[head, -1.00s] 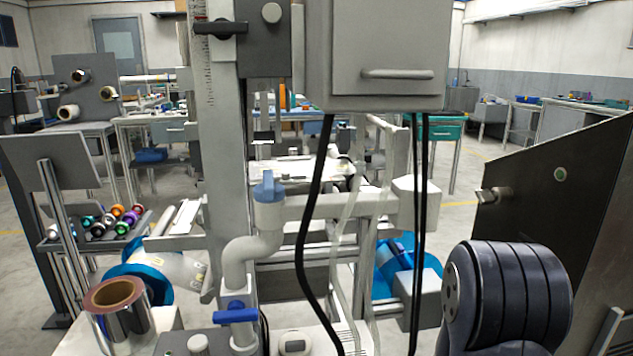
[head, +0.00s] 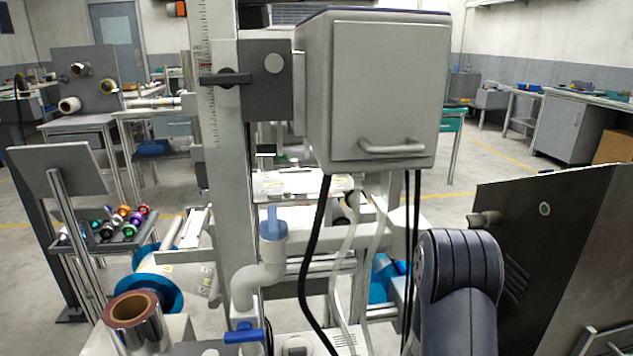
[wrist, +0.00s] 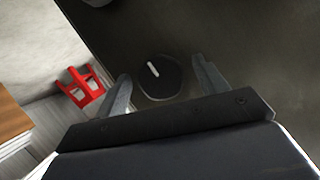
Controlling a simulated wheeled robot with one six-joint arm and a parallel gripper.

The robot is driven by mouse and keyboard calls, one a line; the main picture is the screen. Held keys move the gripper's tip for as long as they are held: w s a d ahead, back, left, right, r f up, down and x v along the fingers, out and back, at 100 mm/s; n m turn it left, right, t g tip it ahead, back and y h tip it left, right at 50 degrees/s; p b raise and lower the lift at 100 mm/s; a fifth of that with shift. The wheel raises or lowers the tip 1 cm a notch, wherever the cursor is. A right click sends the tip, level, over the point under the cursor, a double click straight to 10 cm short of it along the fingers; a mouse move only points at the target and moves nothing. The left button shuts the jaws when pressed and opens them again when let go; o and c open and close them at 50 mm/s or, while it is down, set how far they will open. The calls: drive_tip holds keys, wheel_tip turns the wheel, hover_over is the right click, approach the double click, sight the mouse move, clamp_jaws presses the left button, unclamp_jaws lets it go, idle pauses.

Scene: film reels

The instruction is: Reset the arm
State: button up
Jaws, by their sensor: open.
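My gripper (wrist: 160,90) shows in the wrist view with its two grey fingers spread apart and nothing between them. Beyond the fingers is a dark panel with a round black knob (wrist: 158,76) that has a white mark. The knob appears between the fingers; I cannot tell how far off it is. In the head view my dark arm link (head: 460,285) rises at the lower right, in front of the dark slanted panel (head: 545,250). The gripper itself does not show in the head view.
A grey machine with a box (head: 385,95), cables and pipes stands in the centre. A silver roll (head: 137,325) is at the lower left, near a rack of colored rolls (head: 115,222). A red stool (wrist: 82,90) stands on the floor in the wrist view.

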drive_tip(key=n+g+p, duration=0.2)
drive_tip(key=n+p, duration=0.1)
drive_tip(key=p, duration=0.1)
drive_tip(key=shift+p, duration=0.4)
drive_tip(key=shift+a+n, duration=0.15)
drive_tip(key=shift+n, duration=0.15)
